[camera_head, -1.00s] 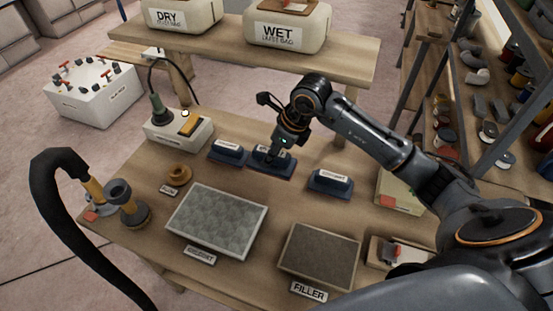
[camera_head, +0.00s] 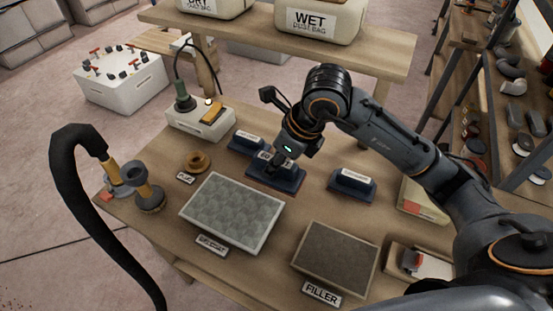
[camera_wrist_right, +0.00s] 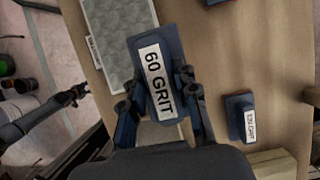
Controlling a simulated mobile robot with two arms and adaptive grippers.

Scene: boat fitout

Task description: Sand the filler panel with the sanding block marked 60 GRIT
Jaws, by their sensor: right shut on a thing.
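The sanding block marked 60 GRIT (camera_head: 276,177) is dark blue with a white label. It sits in the middle of three blocks; its label reads clearly in the right wrist view (camera_wrist_right: 156,80). My right gripper (camera_head: 284,160) is shut on this block, with a finger on each side of it in the wrist view (camera_wrist_right: 160,95). I cannot tell whether the block touches the table. The filler panel (camera_head: 335,257) is a brown-grey square at the front right, with a FILLER label (camera_head: 321,293) before it. My left gripper is not in view.
Two other blue blocks stand left (camera_head: 248,141) and right (camera_head: 352,184) of the held one. The grey gelcoat panel (camera_head: 232,212) lies left of the filler panel. A black hose (camera_head: 75,210) rises at the left.

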